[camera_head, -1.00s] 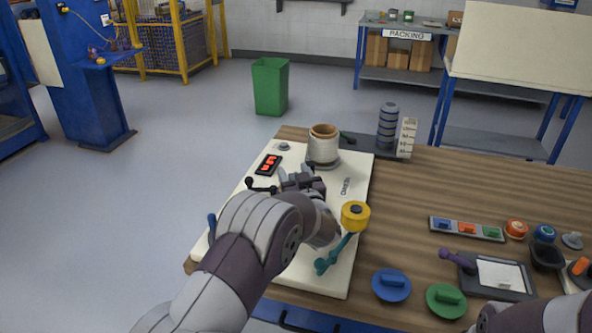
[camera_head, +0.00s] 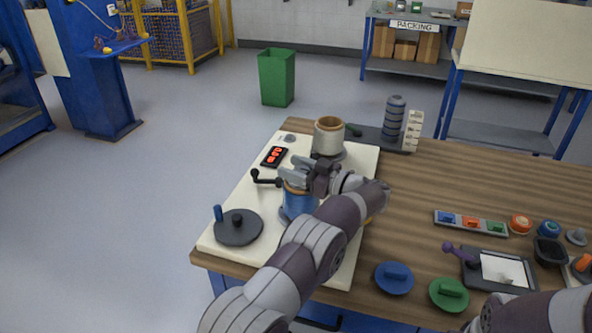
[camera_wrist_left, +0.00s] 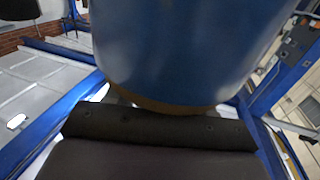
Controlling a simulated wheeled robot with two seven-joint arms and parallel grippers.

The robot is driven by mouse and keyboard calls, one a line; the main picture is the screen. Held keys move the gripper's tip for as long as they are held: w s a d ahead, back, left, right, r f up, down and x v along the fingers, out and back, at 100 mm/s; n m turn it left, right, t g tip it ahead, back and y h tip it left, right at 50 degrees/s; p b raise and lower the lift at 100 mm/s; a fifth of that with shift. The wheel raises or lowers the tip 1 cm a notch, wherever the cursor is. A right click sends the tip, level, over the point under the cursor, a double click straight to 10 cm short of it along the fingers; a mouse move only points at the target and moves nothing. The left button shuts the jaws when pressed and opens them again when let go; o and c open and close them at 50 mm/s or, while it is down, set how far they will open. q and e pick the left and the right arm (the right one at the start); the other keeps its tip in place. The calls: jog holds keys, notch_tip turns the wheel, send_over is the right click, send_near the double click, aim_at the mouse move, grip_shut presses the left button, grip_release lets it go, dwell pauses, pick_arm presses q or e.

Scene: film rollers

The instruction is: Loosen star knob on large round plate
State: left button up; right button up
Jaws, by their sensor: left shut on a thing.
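A dark grey round plate (camera_head: 238,232) lies at the front left of the cream panel, with an upright blue handle (camera_head: 218,213) and a small black knob (camera_head: 237,218) on it. The knob's shape is too small to tell. My left gripper (camera_head: 308,178) is shut on a blue roll (camera_head: 297,203), at its top, right of and behind the plate. In the left wrist view the blue roll (camera_wrist_left: 185,50) fills the upper middle, its brown rim close to the gripper. My right gripper is out of view; only part of that arm shows.
A white roll (camera_head: 328,136) stands behind my left gripper, a black crank (camera_head: 265,178) to its left. A red-lit display (camera_head: 274,157) lies on the cream panel (camera_head: 255,195). Blue (camera_head: 394,278) and green (camera_head: 449,294) discs lie on the wooden table, right of my left arm.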

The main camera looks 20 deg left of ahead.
pick_arm(q)
jog(key=shift+r+n+g, duration=0.1)
jog(key=shift+n+g, duration=0.2)
jog(key=shift+g, duration=0.1)
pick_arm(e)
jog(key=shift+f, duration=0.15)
pick_arm(q)
jog(key=o, duration=1)
jog(key=shift+a, duration=0.1)
jog(key=shift+c, duration=0.2)
